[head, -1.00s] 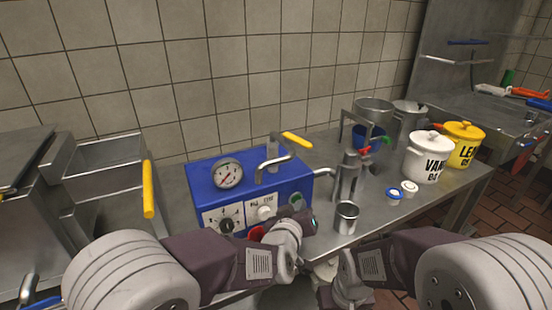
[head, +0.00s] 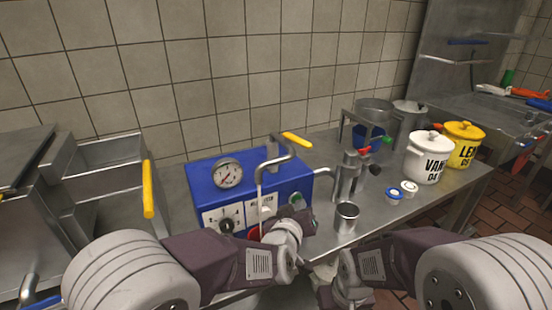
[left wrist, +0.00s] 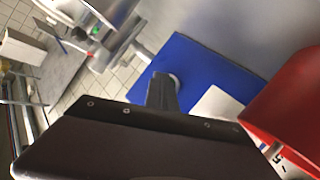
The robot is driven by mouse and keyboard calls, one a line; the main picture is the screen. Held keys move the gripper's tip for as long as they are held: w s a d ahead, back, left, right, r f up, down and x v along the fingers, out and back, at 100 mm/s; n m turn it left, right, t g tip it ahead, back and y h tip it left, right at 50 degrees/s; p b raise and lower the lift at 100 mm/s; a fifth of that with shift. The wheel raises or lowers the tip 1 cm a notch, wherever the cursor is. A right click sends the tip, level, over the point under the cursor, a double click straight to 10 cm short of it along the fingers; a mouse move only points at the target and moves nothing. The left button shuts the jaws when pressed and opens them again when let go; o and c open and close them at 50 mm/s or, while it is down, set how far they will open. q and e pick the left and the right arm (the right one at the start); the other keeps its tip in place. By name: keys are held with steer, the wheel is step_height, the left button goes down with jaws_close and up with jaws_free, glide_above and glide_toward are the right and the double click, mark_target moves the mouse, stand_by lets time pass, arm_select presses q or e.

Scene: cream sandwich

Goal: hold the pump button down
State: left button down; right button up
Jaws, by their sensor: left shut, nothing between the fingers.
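The blue pump machine (head: 200,185) stands on the steel counter, with a dial gauge and a bent spout with a yellow handle on top. A thin pale stream (head: 261,195) hangs below the spout. A round green button with a pale ring (head: 297,198) is at the right of its front. My left gripper (head: 305,217) is shut and empty, right at that button. In the left wrist view its dark fingertip (left wrist: 162,92) meets a pale round part on the blue face; contact and button depth are unclear. My right gripper's fingers are hidden low in the head view.
A red object (left wrist: 290,110) is close beside my left gripper. A steel cup (head: 346,217) stands right of the machine, near a metal stand. White (head: 427,165) and yellow (head: 463,150) lidded pots stand farther right. A steel basin is at left.

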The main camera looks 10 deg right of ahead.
arm_select(q)
steer(key=shift+s, duration=0.1)
stand_by(0.4)
steer(key=shift+s+d, duration=0.3)
steer(key=shift+s, duration=0.45)
steer(key=shift+s+d+p, duration=0.25)
steer(key=shift+s+p, duration=0.1)
steer(key=shift+s, duration=0.35)
steer(key=shift+s+d+p, duration=0.3)
steer(key=shift+s, duration=0.4)
steer(key=shift+s+d+p, duration=0.25)
steer(key=shift+s+p, duration=0.1)
steer(key=shift+s, duration=0.35)
steer(key=shift+s+d, duration=0.1)
steer(key=shift+s, duration=0.1)
steer(key=shift+s+f, duration=0.1)
steer(key=shift+f, duration=0.1)
